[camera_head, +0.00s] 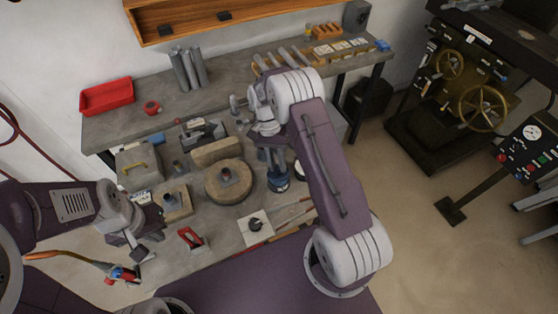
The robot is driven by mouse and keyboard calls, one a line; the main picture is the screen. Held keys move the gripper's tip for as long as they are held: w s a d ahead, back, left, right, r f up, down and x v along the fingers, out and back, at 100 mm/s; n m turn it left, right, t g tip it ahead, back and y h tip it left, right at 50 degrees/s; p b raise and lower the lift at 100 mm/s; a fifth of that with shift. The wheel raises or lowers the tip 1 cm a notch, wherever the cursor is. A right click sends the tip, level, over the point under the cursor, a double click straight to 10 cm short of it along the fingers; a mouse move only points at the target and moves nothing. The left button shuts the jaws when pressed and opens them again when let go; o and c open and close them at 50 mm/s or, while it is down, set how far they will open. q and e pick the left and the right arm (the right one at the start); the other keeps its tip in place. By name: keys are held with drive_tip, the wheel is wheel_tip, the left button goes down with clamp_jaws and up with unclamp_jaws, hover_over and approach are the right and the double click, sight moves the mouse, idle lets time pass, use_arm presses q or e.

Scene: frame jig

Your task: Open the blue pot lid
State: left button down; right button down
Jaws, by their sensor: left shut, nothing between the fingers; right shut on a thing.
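The blue pot (279,183) stands on the lower bench, right of the round wooden block. My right gripper (273,160) comes down from above onto the pot and is shut on its lid. The gripper covers most of the lid, so I cannot tell whether the lid is seated or raised. My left gripper (143,255) is shut and empty, low at the left by the bench's front edge, well away from the pot.
A round wooden block (228,186) and a wooden brick (216,151) stand left of the pot. A red clamp-like part (191,238) and a white square plate (256,228) lie nearer the front. A red tray (107,95) sits on the back shelf.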

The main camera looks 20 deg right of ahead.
drive_tip(key=shift+w+r+g+b, duration=0.1)
drive_tip(key=shift+w+g+b, duration=0.4)
drive_tip(key=shift+g, duration=0.4)
drive_tip(key=shift+w+r, duration=0.1)
drive_tip(key=shift+w, duration=0.1)
drive_tip(key=shift+w+r+g, duration=0.1)
drive_tip(key=shift+r+g, duration=0.05)
drive_tip(key=shift+g, duration=0.25)
